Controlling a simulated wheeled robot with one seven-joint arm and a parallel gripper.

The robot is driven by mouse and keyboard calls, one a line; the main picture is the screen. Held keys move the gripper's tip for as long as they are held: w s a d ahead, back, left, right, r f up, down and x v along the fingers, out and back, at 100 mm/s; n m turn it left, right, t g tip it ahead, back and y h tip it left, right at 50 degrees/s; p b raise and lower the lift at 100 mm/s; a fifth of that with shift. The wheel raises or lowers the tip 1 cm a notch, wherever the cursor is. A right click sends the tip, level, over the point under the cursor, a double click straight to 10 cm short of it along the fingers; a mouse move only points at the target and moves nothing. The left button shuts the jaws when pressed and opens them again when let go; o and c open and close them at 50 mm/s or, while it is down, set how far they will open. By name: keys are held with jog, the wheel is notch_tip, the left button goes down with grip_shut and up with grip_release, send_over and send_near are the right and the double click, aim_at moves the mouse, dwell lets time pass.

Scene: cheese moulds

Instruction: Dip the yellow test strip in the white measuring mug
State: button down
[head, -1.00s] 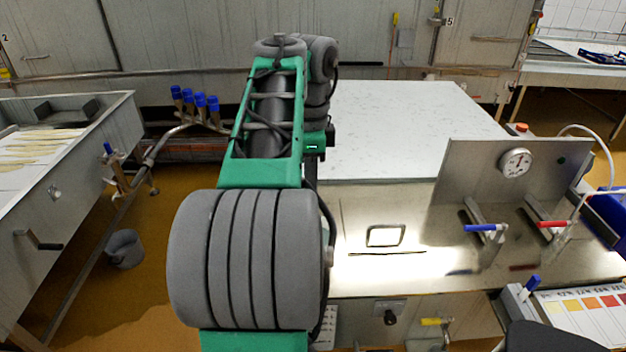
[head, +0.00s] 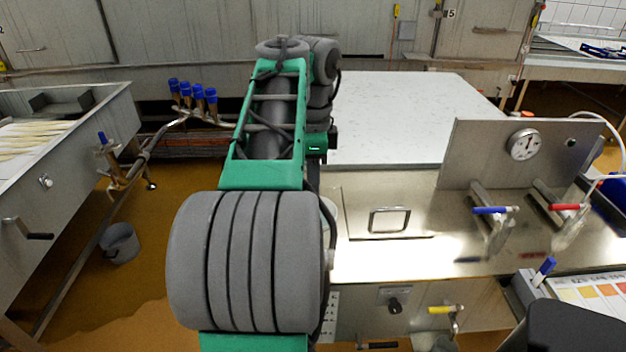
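My arm fills the middle of the head view and hides part of the steel counter (head: 400,255). My gripper is not in view. I cannot make out a yellow test strip. A small pale rounded edge (head: 329,209) shows just right of my arm; it is mostly hidden, and I cannot tell whether it is the white measuring mug. A colour chart (head: 588,285) with yellow to red patches lies at the lower right, beside a small grey box (head: 527,288) with a blue-topped item (head: 545,268) in it.
A steel panel with a round dial (head: 524,144) stands on the counter's right, with blue (head: 490,210) and red (head: 567,207) valve handles before it. A white tabletop (head: 400,115) lies behind.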

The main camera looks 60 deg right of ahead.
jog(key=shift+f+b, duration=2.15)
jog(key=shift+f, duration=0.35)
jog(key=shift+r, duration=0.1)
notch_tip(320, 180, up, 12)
jog(key=p, duration=1.2)
dwell(0.3)
